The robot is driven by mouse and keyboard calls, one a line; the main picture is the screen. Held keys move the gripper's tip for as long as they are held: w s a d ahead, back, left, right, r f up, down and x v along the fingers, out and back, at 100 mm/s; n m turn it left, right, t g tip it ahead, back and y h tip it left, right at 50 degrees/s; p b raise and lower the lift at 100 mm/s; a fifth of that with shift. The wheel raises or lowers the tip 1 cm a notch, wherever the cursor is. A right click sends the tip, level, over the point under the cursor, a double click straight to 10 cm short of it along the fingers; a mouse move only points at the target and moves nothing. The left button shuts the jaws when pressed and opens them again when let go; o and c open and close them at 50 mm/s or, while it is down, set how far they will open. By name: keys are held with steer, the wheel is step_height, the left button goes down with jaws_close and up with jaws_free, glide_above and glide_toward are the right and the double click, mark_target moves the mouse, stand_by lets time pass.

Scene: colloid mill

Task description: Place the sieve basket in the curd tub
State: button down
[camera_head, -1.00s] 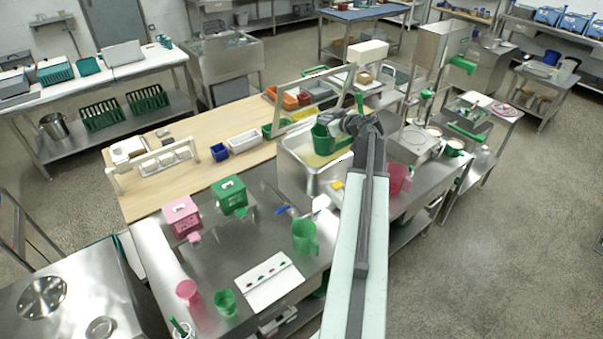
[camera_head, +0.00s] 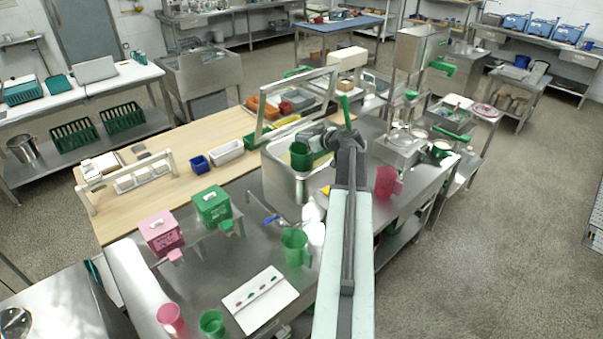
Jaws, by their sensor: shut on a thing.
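The sieve basket appears to be the green cup-shaped vessel (camera_head: 301,155) over the steel curd tub (camera_head: 282,183). My gripper (camera_head: 318,141) is shut on it at its right side, at the end of my arm reaching up from the bottom of the view. The basket looks upright and overlaps the tub's opening in the picture. I cannot tell whether it touches the tub's floor or hangs above it. The fingertips are small and partly hidden by my own wrist. A green stick-like handle (camera_head: 345,109) rises just behind my wrist; I cannot tell what it belongs to.
A pink jug (camera_head: 387,182) stands right of my arm, a green jug (camera_head: 295,247) to its left. Pink (camera_head: 161,233) and green (camera_head: 212,206) boxes stand farther left. A raised clear-panelled frame (camera_head: 297,103) stands behind the tub. Open floor lies to the right.

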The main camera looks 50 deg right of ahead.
mark_target(304, 156)
step_height(304, 156, down, 8)
steer(key=b, duration=0.6)
steer(key=shift+f+b, duration=0.2)
steer(key=shift+b, duration=0.2)
steer(key=shift+r, duration=0.2)
steer(key=shift+f, duration=0.15)
steer(key=c, duration=1.6)
jaws_free()
steer(key=shift+o, duration=0.2)
steer(key=shift+r+p, duration=0.3)
steer(key=shift+p, duration=0.05)
steer(key=p+v, duration=0.4)
steer(key=v, duration=0.8)
steer(key=shift+f, duration=0.15)
